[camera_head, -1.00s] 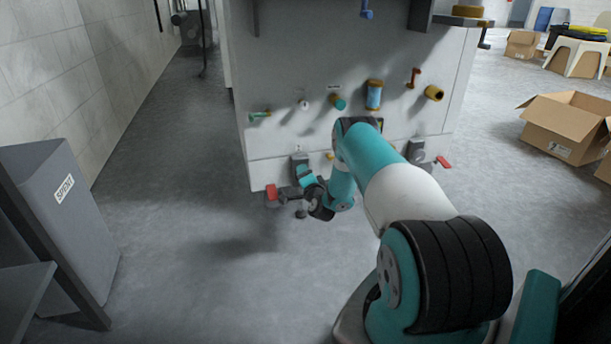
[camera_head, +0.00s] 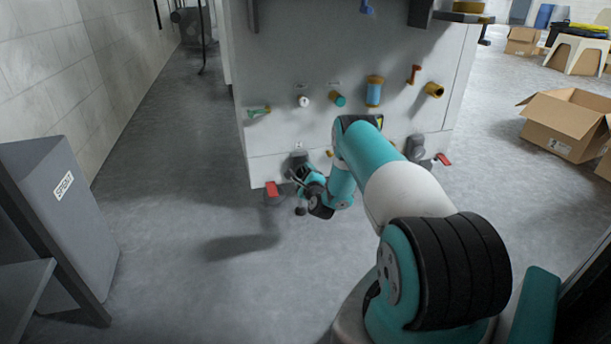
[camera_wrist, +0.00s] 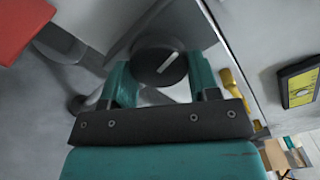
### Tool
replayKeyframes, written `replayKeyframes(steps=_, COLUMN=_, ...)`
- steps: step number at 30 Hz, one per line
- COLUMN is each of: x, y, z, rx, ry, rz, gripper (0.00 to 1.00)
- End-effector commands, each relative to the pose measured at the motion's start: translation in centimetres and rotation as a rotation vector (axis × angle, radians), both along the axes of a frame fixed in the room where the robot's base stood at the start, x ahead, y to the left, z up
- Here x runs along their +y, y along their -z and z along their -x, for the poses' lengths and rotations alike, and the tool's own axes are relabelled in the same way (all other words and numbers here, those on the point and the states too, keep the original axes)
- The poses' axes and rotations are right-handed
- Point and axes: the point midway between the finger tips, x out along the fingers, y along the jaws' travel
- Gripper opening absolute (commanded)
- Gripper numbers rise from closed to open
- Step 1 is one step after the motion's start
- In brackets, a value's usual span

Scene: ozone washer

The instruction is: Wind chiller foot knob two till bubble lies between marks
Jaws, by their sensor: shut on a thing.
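In the wrist view a dark round knob (camera_wrist: 158,64) with a white line across its face sits between the two teal fingers of my gripper (camera_wrist: 161,78). The fingers are shut on the knob, one at each side, and the white line is tilted. In the head view my gripper (camera_head: 302,176) is low at the front of the grey-white machine (camera_head: 290,135), by its lower left corner; the knob is not clear there. A yellow panel in a black frame (camera_wrist: 300,87) shows at the right of the wrist view. I cannot make out a bubble or marks on it.
A red pedal-like part (camera_head: 271,189) is just left of my gripper; another (camera_head: 443,159) is at the machine's right. Several knobs and fittings line the front. A grey bin (camera_head: 65,215) stands left, an open carton (camera_head: 565,125) right. Floor between is clear.

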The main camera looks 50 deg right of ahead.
Motion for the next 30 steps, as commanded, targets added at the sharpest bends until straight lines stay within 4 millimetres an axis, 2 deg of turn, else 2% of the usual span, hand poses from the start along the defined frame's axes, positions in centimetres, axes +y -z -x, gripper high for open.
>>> replayKeyframes(steps=12, x=-0.20, y=0.29, z=0.31, rx=-0.102, ry=0.009, rz=-0.171, gripper=0.32)
replayKeyframes(steps=29, x=-0.22, y=0.32, z=0.34, rx=-0.119, ry=0.009, rz=-0.199, gripper=0.32)
replayKeyframes(steps=30, x=-0.22, y=0.32, z=0.34, rx=-0.119, ry=0.009, rz=-0.199, gripper=0.58)
